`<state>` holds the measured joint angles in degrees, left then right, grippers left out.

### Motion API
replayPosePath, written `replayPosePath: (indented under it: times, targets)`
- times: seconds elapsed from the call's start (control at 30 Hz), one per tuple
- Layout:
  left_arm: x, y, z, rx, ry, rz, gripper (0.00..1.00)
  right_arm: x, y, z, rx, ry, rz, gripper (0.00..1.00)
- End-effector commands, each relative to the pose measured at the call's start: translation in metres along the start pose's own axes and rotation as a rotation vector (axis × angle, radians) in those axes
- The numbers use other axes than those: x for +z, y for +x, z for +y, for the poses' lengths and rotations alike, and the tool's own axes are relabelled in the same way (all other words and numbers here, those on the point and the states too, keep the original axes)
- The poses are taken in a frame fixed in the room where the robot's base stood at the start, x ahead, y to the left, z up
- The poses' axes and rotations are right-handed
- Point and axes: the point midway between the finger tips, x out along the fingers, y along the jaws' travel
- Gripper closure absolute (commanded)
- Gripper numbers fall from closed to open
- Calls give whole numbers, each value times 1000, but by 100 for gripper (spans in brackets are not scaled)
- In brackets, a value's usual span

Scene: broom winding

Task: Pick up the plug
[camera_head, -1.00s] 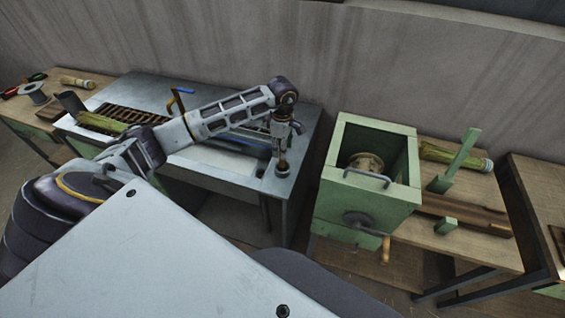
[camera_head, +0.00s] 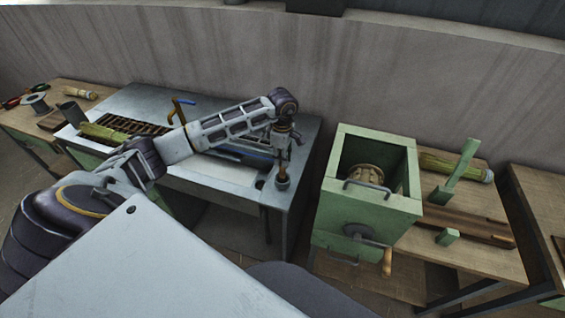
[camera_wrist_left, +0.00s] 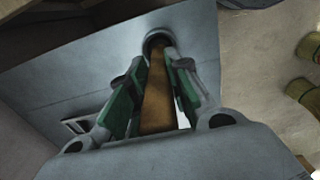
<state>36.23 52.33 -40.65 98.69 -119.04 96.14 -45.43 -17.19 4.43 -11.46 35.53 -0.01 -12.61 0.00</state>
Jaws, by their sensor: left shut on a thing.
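The plug is a brown, tapering wooden piece (camera_wrist_left: 158,95) between the green pads of my left gripper (camera_wrist_left: 150,85) in the left wrist view. Its far end meets a dark round ring (camera_wrist_left: 157,40) on the grey metal surface. In the head view my left gripper (camera_head: 283,150) points down over the right end of the grey metal table (camera_head: 302,150). A short brown part of the plug (camera_head: 282,172) shows below the fingers, with a dark round base under it. The gripper is shut on the plug. The fingers hide part of it. My right gripper is not in view.
A green box machine with a crank (camera_head: 366,215) stands right of the metal table, with a gap between them. A wooden bench (camera_head: 480,262) with a green upright lies beyond it. A broom bundle (camera_head: 100,135) lies on the metal table's left part.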

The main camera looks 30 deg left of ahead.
Motion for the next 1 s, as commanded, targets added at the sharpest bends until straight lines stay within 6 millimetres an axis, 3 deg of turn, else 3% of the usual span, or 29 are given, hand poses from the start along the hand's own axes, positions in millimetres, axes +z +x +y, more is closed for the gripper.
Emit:
replayPosePath:
  times: [0.17, 0.7, 1.0]
  targets:
    - [0, -12, 1, 3, -1, -1, 100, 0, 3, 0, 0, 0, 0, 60]
    - [0, -81, 1, 3, 0, -2, 100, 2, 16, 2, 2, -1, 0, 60]
    - [0, -97, 0, 1, 0, -1, 100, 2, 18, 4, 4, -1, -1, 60]
